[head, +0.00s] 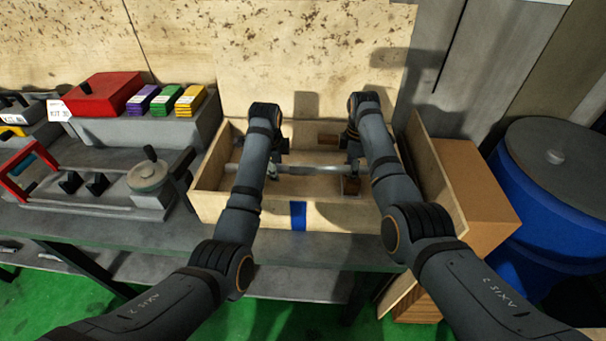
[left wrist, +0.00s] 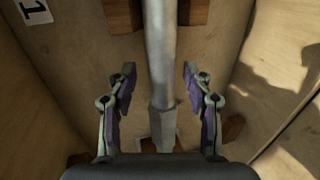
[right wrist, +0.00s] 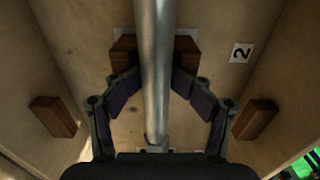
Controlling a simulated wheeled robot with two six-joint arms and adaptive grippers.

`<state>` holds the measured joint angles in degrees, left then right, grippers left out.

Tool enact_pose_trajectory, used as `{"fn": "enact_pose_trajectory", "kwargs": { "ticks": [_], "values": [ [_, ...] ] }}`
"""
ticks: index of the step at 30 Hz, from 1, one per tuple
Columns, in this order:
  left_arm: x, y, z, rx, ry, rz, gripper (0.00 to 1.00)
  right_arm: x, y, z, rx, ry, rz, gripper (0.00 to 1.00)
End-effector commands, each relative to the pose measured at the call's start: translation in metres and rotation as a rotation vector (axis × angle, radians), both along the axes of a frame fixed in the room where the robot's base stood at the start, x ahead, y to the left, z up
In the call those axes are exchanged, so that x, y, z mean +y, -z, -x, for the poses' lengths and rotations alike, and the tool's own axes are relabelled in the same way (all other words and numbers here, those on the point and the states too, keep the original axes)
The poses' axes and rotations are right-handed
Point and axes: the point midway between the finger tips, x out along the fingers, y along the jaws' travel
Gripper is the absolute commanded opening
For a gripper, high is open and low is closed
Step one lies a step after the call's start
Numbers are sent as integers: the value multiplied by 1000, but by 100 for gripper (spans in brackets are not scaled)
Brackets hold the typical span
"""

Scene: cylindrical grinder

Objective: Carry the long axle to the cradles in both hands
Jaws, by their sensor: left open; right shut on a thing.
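The long axle (head: 312,169) is a grey metal bar lying across the inside of an open wooden crate (head: 250,209). My left gripper (head: 272,168) is at its left part. In the left wrist view the left fingers (left wrist: 157,85) are open, one on each side of the axle (left wrist: 160,45), with gaps. My right gripper (head: 353,172) is at its right part. In the right wrist view the right fingers (right wrist: 154,88) are shut on the axle (right wrist: 153,50). A notched brown block (right wrist: 123,52) is under the axle there. I cannot identify the cradles.
The crate's walls stand close around both grippers. A grey machine (head: 105,157) with a handwheel (head: 148,175) is to the left. A red box (head: 102,95) and coloured blocks (head: 165,99) are behind it. A blue drum (head: 555,215) and cardboard box (head: 480,195) are to the right.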

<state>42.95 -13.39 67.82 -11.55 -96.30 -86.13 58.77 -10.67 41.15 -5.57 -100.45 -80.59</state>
Motion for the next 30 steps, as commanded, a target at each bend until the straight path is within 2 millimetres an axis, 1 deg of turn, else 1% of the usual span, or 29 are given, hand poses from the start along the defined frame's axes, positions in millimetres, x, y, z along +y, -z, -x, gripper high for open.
{"fn": "enact_pose_trajectory", "kwargs": {
  "ticks": [1,7,16,19,22,27,30],
  "values": [
    [0,0,0,0,0,0,61,0,3,2,6,0,1,50],
    [0,0,0,-1,0,0,87,0,3,1,4,0,1,50],
    [0,0,0,-1,0,0,87,0,2,1,2,0,1,50],
    [0,-6,1,-2,0,0,87,0,2,1,2,0,0,50],
    [0,-20,5,-4,0,0,87,0,2,1,1,0,0,50],
    [0,-50,14,-6,-1,1,87,0,2,0,1,0,0,50],
    [0,-64,18,-5,0,1,87,0,2,0,1,0,0,50]
  ]
}}
